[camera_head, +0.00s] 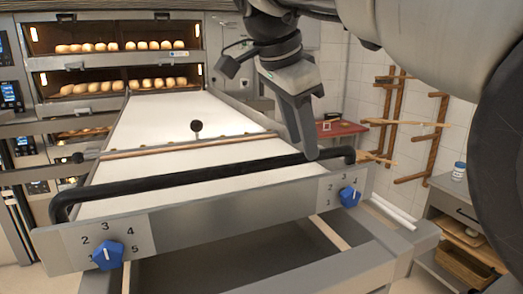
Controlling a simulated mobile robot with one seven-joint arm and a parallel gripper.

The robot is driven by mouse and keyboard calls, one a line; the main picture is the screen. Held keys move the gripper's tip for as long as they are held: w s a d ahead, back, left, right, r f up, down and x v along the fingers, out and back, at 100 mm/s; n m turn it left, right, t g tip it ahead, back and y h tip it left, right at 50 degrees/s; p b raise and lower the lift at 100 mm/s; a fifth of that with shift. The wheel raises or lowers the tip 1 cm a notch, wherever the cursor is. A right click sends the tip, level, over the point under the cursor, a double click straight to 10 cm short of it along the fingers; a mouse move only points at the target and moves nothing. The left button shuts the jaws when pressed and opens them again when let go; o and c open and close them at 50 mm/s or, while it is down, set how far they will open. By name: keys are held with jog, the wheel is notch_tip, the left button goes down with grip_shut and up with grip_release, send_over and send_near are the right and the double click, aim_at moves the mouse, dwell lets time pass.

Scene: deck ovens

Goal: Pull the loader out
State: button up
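The loader (170,117) is a long white belt in a grey metal frame, sloping away from me to the oven front. A black handle bar (190,182) runs across its near end, above a grey front panel (205,226). Blue knobs sit on that panel at the left (107,256) and right (349,196), beside printed numbers. My gripper (311,155) points down at the right part of the handle. Its fingertips overlap the bar in the picture. I cannot tell whether they touch it or how far apart they are.
The deck oven (112,16) behind holds rows of loaves on lit decks. Wooden wall racks (396,117) and a red table (341,128) are at the right. A grey cabinet (452,208) stands at the far right.

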jog(key=shift+x, duration=1.45)
grip_shut()
jog(key=shift+s, duration=0.1)
